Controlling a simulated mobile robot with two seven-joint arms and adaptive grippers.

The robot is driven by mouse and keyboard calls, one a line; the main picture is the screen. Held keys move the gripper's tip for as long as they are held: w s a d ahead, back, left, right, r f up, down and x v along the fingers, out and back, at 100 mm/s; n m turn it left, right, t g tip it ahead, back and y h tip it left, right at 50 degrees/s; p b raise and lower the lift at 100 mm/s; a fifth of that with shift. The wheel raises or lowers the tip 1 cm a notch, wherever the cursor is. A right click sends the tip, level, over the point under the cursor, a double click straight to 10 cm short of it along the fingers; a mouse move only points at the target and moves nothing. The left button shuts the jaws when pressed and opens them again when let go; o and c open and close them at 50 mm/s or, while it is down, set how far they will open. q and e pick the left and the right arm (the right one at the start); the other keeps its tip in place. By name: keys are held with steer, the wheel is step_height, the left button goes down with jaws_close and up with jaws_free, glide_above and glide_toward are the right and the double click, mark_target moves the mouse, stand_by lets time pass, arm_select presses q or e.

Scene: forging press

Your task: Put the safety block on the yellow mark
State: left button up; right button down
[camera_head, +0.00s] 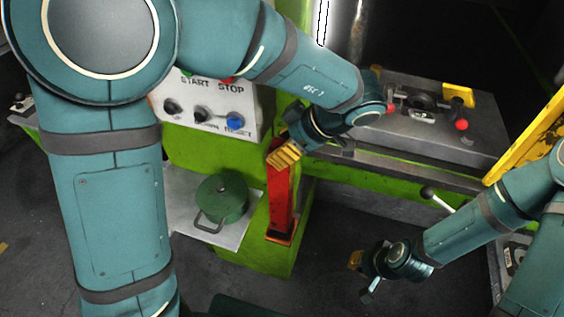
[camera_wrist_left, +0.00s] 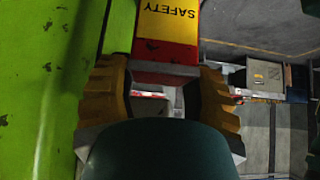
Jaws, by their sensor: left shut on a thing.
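My left gripper (camera_head: 284,156) has its yellow-padded fingers at the top of a red upright piece (camera_head: 281,195) by the green press side. The left wrist view shows the safety block (camera_wrist_left: 166,51), yellow and red with the word SAFETY, between my left fingertips (camera_wrist_left: 165,95). The gripper is shut on it. The fingers and arm partly hide its top in the head view. A yellow patch (camera_head: 459,95) lies at the back of the press bed; I cannot tell whether it is the mark. My right gripper (camera_head: 362,275) looks open and empty, low at the right.
The grey press bed (camera_head: 476,152) carries a dark fixture (camera_head: 422,100) and red knobs. A button panel (camera_head: 208,105) stands left of my left gripper. A green lidded pot (camera_head: 222,198) sits on a pale shelf. A yellow guard (camera_head: 530,135) is at the right. The dark floor is clear in the middle.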

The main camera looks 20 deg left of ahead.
arm_select(q)
step_height(320, 180, down, 5)
steer(key=shift+w+a+f+b, duration=0.1)
steer(key=shift+w+f+b, duration=0.1)
steer(key=shift+b, duration=0.3)
steer(key=shift+f, duration=0.1)
steer(key=o, duration=1.3)
steer(key=shift+c, duration=0.2)
steer(key=shift+s, duration=0.1)
steer(key=p+v, duration=0.1)
steer(key=v, duration=1.1)
steer(key=shift+p, duration=0.35)
